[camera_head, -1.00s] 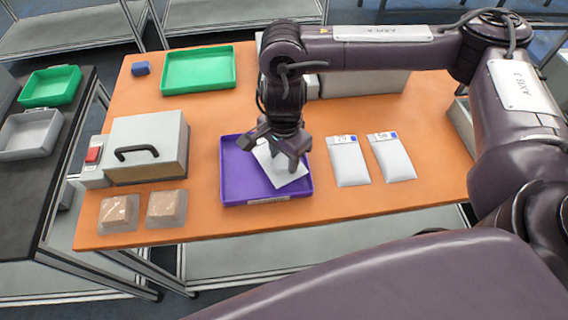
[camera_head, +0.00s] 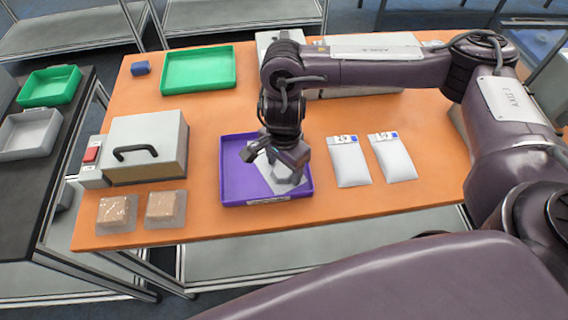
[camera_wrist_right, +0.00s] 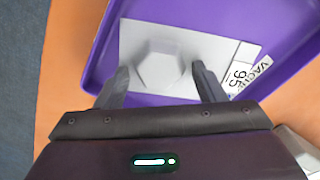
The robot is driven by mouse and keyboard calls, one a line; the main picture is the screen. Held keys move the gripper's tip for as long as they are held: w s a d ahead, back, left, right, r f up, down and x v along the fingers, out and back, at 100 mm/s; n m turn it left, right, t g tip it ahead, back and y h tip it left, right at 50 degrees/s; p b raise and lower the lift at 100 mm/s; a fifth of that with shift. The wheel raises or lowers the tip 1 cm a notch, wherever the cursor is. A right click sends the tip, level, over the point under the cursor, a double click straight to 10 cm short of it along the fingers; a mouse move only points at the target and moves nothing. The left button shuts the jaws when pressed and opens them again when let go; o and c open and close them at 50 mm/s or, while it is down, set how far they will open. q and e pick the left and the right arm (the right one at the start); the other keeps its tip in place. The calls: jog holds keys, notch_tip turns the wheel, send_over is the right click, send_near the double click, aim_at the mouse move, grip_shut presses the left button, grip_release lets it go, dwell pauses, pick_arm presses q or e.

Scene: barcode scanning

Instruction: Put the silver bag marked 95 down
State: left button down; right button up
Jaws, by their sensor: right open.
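The silver bag marked 95 (camera_wrist_right: 195,55) lies in the purple tray (camera_head: 232,188), turned at an angle. In the right wrist view its label reads 95, and the tray (camera_wrist_right: 98,62) surrounds it. In the head view the bag (camera_head: 267,172) is partly hidden by my right gripper (camera_head: 270,168). That gripper is over the tray with its fingers apart; in the wrist view the open fingers (camera_wrist_right: 162,86) stand at either side of the bag's near part, with a raised middle between them. My left gripper is not in view.
Two more silver bags (camera_head: 349,165) (camera_head: 396,162) lie right of the purple tray. A grey box with a handle (camera_head: 150,142) and two clear packs with brown contents (camera_head: 118,212) (camera_head: 165,208) are on the left. A green tray (camera_head: 198,87) and a blue block (camera_head: 140,68) lie at the back.

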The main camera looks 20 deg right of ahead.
aim_at(284, 169)
jog(key=shift+r, duration=0.1)
jog(key=shift+r, duration=0.25)
notch_tip(284, 169, up, 12)
jog(key=p, duration=0.1)
jog(key=shift+f, duration=0.15)
dwell(0.6)
